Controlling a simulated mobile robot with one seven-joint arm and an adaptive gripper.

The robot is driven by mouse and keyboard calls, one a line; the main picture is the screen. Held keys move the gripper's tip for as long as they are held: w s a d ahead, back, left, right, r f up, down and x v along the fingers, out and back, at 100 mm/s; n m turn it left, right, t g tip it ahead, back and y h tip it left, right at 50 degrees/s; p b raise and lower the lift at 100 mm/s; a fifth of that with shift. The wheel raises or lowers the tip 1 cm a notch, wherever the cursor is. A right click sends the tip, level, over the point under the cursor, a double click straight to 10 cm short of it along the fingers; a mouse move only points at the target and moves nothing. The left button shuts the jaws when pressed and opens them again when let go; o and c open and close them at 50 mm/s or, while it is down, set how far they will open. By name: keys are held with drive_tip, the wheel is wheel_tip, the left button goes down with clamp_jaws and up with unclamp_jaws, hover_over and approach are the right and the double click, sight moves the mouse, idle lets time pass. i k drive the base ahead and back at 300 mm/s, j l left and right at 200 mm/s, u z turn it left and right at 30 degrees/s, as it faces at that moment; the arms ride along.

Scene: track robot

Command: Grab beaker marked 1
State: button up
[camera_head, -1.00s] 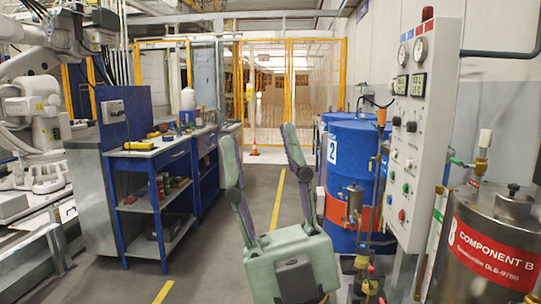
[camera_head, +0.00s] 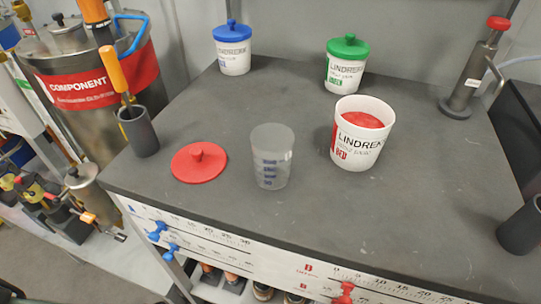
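A translucent grey beaker (camera_head: 271,160) stands upright on the dark grey worktop (camera_head: 225,115), near the middle of the picture. Blue marks show on its side, but I cannot read a number 1 on it. Its mouth looks uncovered. My gripper is not in this view, so its place and state are hidden.
A red lid (camera_head: 199,166) lies left of the beaker, and an open white tub (camera_head: 352,155) with red contents stands to its right. Blue-lidded (camera_head: 233,58) and green-lidded (camera_head: 344,75) tubs stand behind. A dark holder (camera_head: 139,132) with an orange-handled tool stands at the left edge.

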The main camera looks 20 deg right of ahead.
sight(272, 144)
drive_tip(key=k+l+z, duration=0.55)
drive_tip(key=k+l, duration=0.3)
